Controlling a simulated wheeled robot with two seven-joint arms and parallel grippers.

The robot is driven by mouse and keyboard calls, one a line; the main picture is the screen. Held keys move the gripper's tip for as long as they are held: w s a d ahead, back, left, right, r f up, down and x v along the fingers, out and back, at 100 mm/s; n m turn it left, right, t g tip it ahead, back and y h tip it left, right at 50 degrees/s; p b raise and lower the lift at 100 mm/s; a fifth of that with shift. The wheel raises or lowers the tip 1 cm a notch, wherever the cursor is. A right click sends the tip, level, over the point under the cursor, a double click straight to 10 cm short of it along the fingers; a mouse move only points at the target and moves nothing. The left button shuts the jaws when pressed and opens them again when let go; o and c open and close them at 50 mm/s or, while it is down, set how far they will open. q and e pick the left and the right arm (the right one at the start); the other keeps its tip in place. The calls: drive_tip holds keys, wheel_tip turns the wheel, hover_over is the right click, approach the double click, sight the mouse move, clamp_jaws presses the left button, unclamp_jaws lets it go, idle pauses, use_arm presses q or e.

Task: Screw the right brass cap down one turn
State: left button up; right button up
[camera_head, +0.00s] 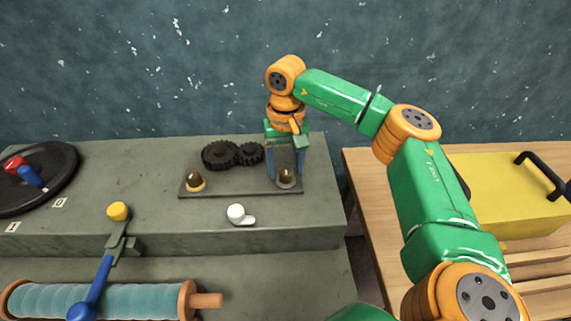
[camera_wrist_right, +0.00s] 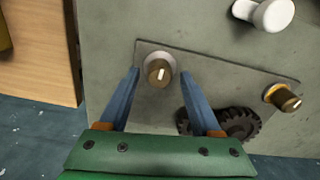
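The right brass cap (camera_head: 286,176) sits on a pale round collar at the right end of a dark plate (camera_head: 230,191). In the right wrist view the cap (camera_wrist_right: 155,72) shows end-on with a short white mark. My right gripper (camera_head: 286,170) points down over it, and in the right wrist view it (camera_wrist_right: 160,75) is open, fingertips on either side of the cap. A gap shows on both sides. The left brass cap (camera_head: 194,179) stands on a yellow collar at the plate's other end. My left gripper is not in view.
A white knob (camera_head: 236,213) is in front. A yellow-knobbed lever (camera_head: 118,211) and a teal roller (camera_head: 130,301) are at the front left. A yellow box (camera_head: 500,190) stands on the wooden table at right.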

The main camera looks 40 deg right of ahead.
drive_tip(key=shift+s, duration=0.1)
clamp_jaws()
drive_tip(key=shift+r+m, duration=0.1)
drive_tip(key=shift+m, duration=0.2)
